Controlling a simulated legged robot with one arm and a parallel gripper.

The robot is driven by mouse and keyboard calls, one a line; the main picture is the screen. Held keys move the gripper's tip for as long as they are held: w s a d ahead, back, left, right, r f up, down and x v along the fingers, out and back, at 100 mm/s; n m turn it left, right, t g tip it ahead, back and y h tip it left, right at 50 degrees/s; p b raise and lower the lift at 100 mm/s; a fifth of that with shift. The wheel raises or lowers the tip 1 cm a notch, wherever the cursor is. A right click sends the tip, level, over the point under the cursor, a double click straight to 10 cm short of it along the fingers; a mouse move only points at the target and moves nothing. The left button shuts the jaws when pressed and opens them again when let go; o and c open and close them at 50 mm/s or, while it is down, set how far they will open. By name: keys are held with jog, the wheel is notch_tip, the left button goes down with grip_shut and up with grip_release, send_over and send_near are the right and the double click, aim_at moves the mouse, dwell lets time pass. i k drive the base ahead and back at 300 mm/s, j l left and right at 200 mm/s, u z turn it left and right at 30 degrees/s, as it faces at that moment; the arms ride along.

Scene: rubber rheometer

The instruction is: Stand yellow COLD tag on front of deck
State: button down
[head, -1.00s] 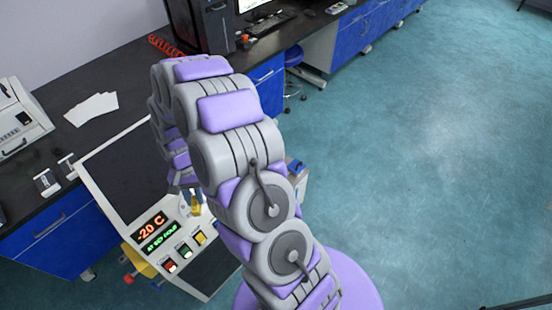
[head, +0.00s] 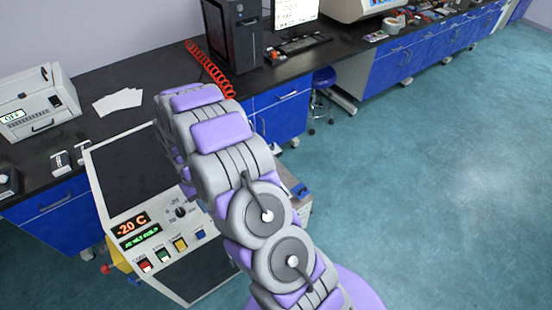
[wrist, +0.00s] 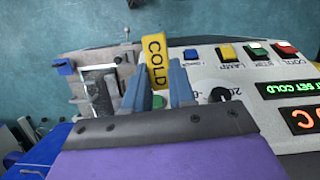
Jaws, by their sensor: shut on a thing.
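In the wrist view my gripper (wrist: 157,88) is shut on the yellow COLD tag (wrist: 156,62). The tag stands up between the two blue-grey fingers, its lettering facing the camera and its top beyond the fingertips. It shows against the edge of the control panel (wrist: 215,62); I cannot tell whether it touches anything there. In the head view my arm hides the gripper and tag. The machine there has a dark deck (head: 125,170) with a pale rim and a sloping front panel (head: 165,252) with a -20 C display (head: 131,224).
The panel has a black knob (head: 181,212) and red (head: 146,265), green (head: 164,254), yellow (head: 181,244) and blue (head: 200,235) buttons. A metal fixture (wrist: 100,85) stands left of the tag in the wrist view. White papers (head: 118,101) lie on the black bench. The floor at right is clear.

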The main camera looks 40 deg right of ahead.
aim_at(278, 172)
jog(key=i+l+u, duration=0.3)
jog(key=l, duration=1.4)
jog(key=l+u, duration=0.3)
jog(key=l, duration=1.4)
